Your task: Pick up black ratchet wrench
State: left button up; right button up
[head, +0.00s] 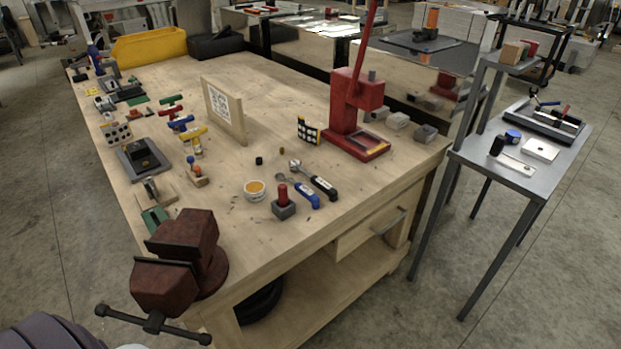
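The black ratchet wrench (320,184) lies flat on the wooden workbench (275,95), near its front right edge. Its round silver head points to the upper left and its black handle to the lower right. A blue-handled ratchet wrench (306,196) lies close beside it, nearer the front and roughly parallel. Neither of my grippers shows in the head view.
A red arbor press (357,105) stands behind and right of the wrenches. A grey block with a red knob (283,205) and a small round tub (255,190) stand in front and left. A dark red vise (185,262) fills the near corner. A metal side table (515,172) stands right.

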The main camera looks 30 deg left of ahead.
aim_at(295, 166)
jog(key=u, duration=1.95)
jog(key=i+j+z, duration=0.2)
jog(key=i+j, duration=0.35)
jog(key=i+z, duration=0.1)
jog(key=z, duration=1.25)
jog(key=u, duration=0.75)
jog(key=i+l+u, duration=0.1)
jog(key=l+u, duration=0.35)
jog(key=l, duration=0.2)
jog(key=l+u, duration=0.45)
jog(key=l, duration=0.2)
